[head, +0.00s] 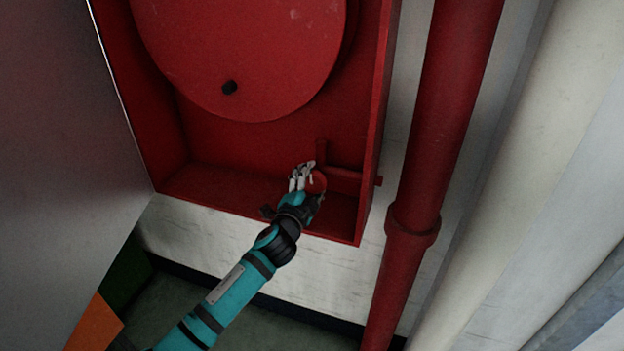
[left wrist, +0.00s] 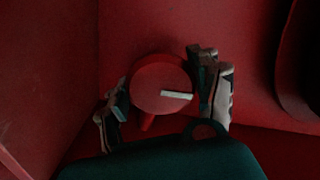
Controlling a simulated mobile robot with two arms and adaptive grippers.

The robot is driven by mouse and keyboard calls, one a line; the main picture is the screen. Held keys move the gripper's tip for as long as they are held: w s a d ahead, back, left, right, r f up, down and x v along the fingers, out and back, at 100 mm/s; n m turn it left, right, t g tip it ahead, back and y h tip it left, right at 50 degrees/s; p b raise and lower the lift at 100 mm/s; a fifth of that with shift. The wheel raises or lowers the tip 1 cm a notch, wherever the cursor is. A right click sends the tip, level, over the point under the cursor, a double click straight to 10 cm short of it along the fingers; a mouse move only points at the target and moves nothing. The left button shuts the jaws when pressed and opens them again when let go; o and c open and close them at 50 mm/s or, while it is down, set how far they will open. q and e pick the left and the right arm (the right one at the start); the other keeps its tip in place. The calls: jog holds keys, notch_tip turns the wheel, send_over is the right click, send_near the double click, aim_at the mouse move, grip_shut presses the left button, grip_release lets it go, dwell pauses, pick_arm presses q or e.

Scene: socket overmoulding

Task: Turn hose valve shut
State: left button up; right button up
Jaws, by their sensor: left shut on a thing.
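The hose valve's round red handwheel (head: 317,183) is low in the right corner of the red cabinet, on a red pipe. In the left wrist view the handwheel (left wrist: 152,83) faces me, with a short white bar mark (left wrist: 177,95) lying nearly level across it. My left gripper (head: 308,184) reaches into the cabinet and is shut on the handwheel. In the left wrist view the fingers of the left gripper (left wrist: 163,94) sit on the wheel's left and right sides. The exact finger contact is dim. My right gripper is not in view.
A large red hose reel disc (head: 240,50) with a black knob (head: 229,87) fills the upper cabinet. The cabinet's right wall (head: 377,120) stands close beside the valve. A thick red pipe (head: 440,130) runs outside it. A grey panel (head: 60,130) stands at left.

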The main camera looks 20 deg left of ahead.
pick_arm(q)
jog(key=shift+m, duration=0.5)
jog(key=o, duration=1.2)
jog(key=shift+c, duration=0.2)
jog(key=shift+s, duration=0.1)
jog(key=s, duration=1.2)
jog(key=shift+a, duration=0.15)
jog(key=shift+w, duration=0.1)
